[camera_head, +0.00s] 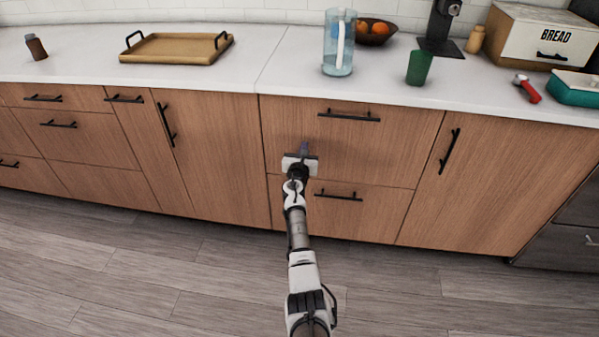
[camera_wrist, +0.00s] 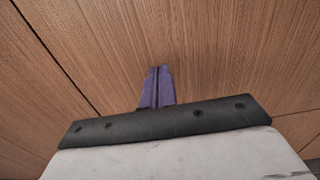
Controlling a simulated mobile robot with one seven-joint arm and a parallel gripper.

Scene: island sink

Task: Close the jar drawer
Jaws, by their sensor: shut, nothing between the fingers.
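The wooden drawer front (camera_head: 375,150) below the counter, with a black bar handle (camera_head: 349,115), looks flush with the cabinet around it. A lower drawer (camera_head: 370,210) with its own black handle (camera_head: 338,196) also looks closed. No jar shows, and I cannot tell from a label which drawer is the jar drawer. My gripper (camera_head: 304,148) is shut and empty, in front of the upper drawer front, below and left of its handle. In the wrist view the purple fingers (camera_wrist: 157,86) are together and point at the wood front (camera_wrist: 200,50); whether they touch it is unclear.
The white counter (camera_head: 265,65) above holds a tray (camera_head: 175,48), a glass pitcher (camera_head: 338,45), a green cup (camera_head: 418,67) and a bread box (camera_head: 545,35). Cabinet doors flank the drawers. The wood floor (camera_head: 130,270) is clear.

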